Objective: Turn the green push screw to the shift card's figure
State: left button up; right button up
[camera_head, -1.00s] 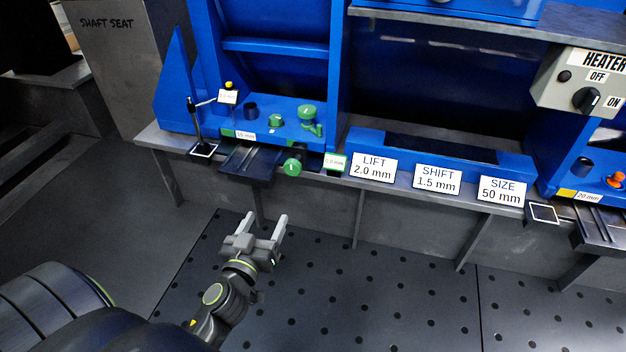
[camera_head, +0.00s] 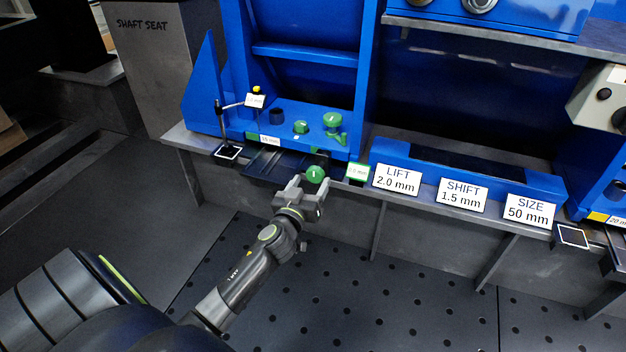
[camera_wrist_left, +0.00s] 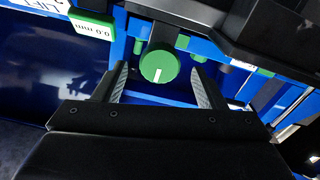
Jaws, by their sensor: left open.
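The green push screw (camera_head: 316,174) is a round knob with a white mark on the front of the blue fixture. In the left wrist view the knob (camera_wrist_left: 158,66) sits between the two fingertips, with gaps visible on both sides. Its white mark points down in that picture. My left gripper (camera_head: 309,184) is open around or just in front of the knob; I cannot tell how deep. The shift card (camera_head: 462,194) reads 1.5 mm. A green-framed readout (camera_head: 357,172) beside the knob shows 0.0 mm in the left wrist view (camera_wrist_left: 91,27), upside down. My right gripper is not in view.
A lift card (camera_head: 396,180) reads 2.0 mm and a size card (camera_head: 528,209) reads 50 mm. More green knobs (camera_head: 333,120) stand on the blue fixture above. A gauge stand (camera_head: 222,125) is at left. The perforated floor in front is clear.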

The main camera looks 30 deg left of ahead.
pick_arm(q)
jog(key=shift+x, duration=1.35)
jog(key=shift+c, duration=0.3)
jog(key=c, duration=0.9)
